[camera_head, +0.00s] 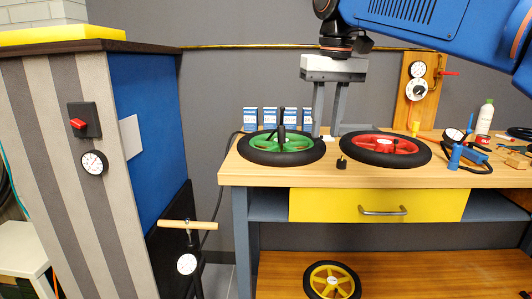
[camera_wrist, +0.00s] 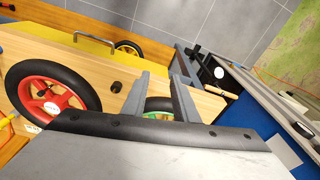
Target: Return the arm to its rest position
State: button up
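My gripper (camera_head: 326,132) hangs fingers down above the back of the workbench (camera_head: 253,179), between the green-hubbed wheel and the red-hubbed wheel. Its two fingers are apart with nothing visible between them. In the wrist view my gripper (camera_wrist: 161,70) also shows an empty gap between the fingers. My blue arm reaches in from the upper right in the head view. Whether the fingertips touch the bench top cannot be told.
On the bench are the green-hubbed wheel (camera_head: 268,146), the red-hubbed wheel (camera_head: 372,144), a small black piece (camera_head: 341,163), blue-white boxes (camera_head: 270,118), a blue pump (camera_head: 456,155) and a bottle (camera_head: 485,117). A striped cabinet (camera_head: 75,180) and a floor pump (camera_head: 188,240) stand left.

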jog(key=s+d+f+t, duration=0.1)
jog(key=s+d+f, duration=0.4)
jog(key=f, duration=0.6)
jog(key=s+d+f+m+t, duration=0.1)
jog(key=s+d+f, duration=0.4)
jog(key=s+f, duration=0.4)
jog(key=s+d+f+t, duration=0.1)
jog(key=s+d+f, duration=0.4)
jog(key=f, duration=0.8)
jog(key=shift+s+d+m+t, duration=0.3)
jog(key=shift+s+m, duration=0.1)
jog(key=shift+s, duration=0.8)
